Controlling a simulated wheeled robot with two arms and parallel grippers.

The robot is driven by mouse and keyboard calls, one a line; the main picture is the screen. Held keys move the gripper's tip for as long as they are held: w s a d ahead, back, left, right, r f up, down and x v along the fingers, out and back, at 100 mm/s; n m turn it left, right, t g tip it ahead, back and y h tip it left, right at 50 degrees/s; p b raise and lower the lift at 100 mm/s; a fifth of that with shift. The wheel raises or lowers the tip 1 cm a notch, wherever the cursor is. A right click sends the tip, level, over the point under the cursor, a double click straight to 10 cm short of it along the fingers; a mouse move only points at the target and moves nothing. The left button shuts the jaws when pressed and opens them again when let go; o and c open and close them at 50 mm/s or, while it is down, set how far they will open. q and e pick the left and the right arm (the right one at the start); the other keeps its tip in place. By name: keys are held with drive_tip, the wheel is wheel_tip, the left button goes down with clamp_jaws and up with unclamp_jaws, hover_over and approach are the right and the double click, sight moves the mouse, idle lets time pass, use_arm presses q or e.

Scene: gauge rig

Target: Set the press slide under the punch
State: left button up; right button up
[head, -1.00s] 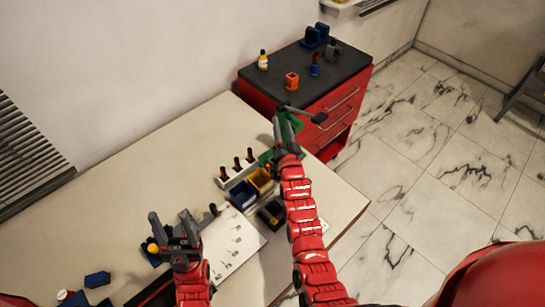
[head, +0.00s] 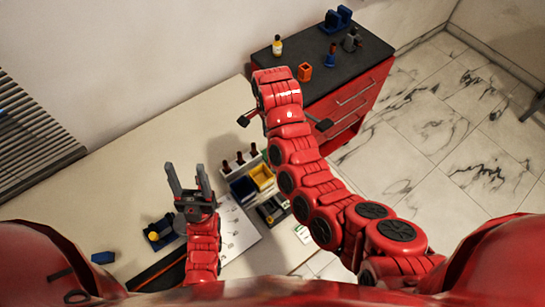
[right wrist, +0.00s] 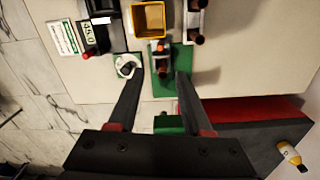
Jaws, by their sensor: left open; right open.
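In the right wrist view, a long green base (right wrist: 163,82) lies on the table between and below the fingers of my open right gripper (right wrist: 158,68). A small green block (right wrist: 168,124) shows nearer the palm. I cannot tell which part is the press slide, and the punch is not clearly visible. Nothing is seen gripped between the fingers. My left gripper (head: 188,177) is open and empty, fingers up, above the table's front left part.
A yellow bin (head: 262,176) and a blue bin (head: 243,189) stand beside a white rack (head: 228,165). A small display unit (right wrist: 91,31) sits near the table edge. A red cabinet (head: 358,103) has an orange holder (head: 305,72) and a bottle (head: 277,46) on top.

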drive_tip(key=b, duration=0.7)
hover_over(270, 168)
drive_tip(key=f, duration=0.9)
drive_tip(key=shift+w, duration=0.3)
wheel_tip(270, 168, down, 6)
drive_tip(key=p, duration=0.2)
drive_tip(key=shift+d+p, duration=0.1)
drive_tip(key=shift+p, duration=0.25)
drive_tip(key=shift+f, duration=1.1)
clamp_jaws()
